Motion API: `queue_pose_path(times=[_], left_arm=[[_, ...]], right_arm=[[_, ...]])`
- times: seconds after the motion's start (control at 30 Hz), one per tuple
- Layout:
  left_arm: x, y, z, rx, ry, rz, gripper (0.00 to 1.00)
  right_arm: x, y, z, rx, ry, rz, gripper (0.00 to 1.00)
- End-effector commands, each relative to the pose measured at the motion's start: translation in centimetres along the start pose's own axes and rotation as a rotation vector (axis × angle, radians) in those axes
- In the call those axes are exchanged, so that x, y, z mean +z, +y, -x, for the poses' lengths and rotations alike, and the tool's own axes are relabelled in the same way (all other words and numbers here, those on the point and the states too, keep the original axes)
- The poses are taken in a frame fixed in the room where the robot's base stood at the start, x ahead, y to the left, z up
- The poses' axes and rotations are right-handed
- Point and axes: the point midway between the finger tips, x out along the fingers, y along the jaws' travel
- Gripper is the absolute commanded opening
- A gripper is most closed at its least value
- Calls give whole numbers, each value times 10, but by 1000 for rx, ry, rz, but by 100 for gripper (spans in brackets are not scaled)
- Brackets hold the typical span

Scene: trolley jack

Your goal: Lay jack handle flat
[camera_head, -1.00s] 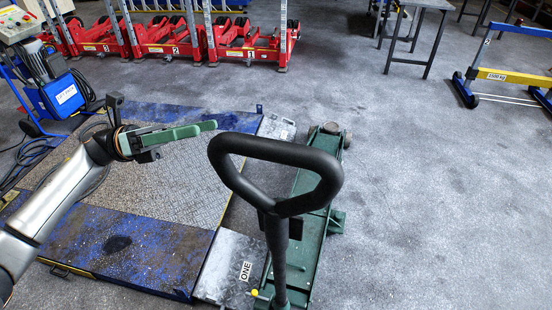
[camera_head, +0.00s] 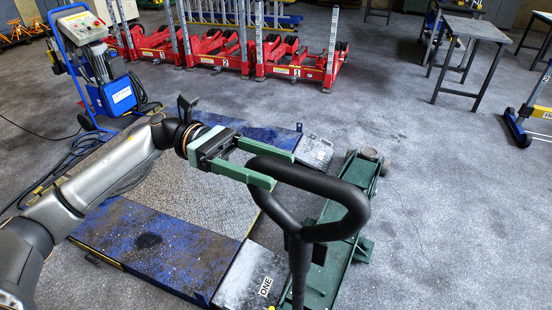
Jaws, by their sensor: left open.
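The trolley jack (camera_head: 326,265) is green and low, standing on the floor right of centre. Its black jack handle (camera_head: 357,222) rises toward the camera and ends in a loop grip; it stands upright or nearly so. My left gripper (camera_head: 275,170) reaches in from the left with two green fingers. They are open, one at each side of the upper left part of the loop. The lower finger's tip overlaps the loop in the picture; I cannot tell whether it touches. My right gripper is not in view.
A blue-edged platform (camera_head: 150,243) with a metal plate lies left of the jack. A blue machine (camera_head: 118,95) on a cart stands behind it at left. Red wheeled units (camera_head: 297,65) stand at the back, with tables (camera_head: 475,32) back right.

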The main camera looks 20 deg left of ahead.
Motion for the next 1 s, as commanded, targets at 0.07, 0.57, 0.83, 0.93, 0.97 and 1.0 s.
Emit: queue_pose_path(times=[0.07,0.57,0.83,0.93,0.97,1.0], left_arm=[[2,0,-8,-1,-1,0,69],[0,0,-16,0,-1,0,59],[0,0,-16,0,-1,0,29],[0,0,-16,0,-1,0,18],[0,0,-16,1,-1,0,14],[0,0,-16,1,-1,0,10]], right_arm=[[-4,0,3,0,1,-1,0],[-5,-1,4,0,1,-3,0],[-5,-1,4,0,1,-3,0],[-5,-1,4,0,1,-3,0],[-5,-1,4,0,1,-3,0],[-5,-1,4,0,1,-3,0]])
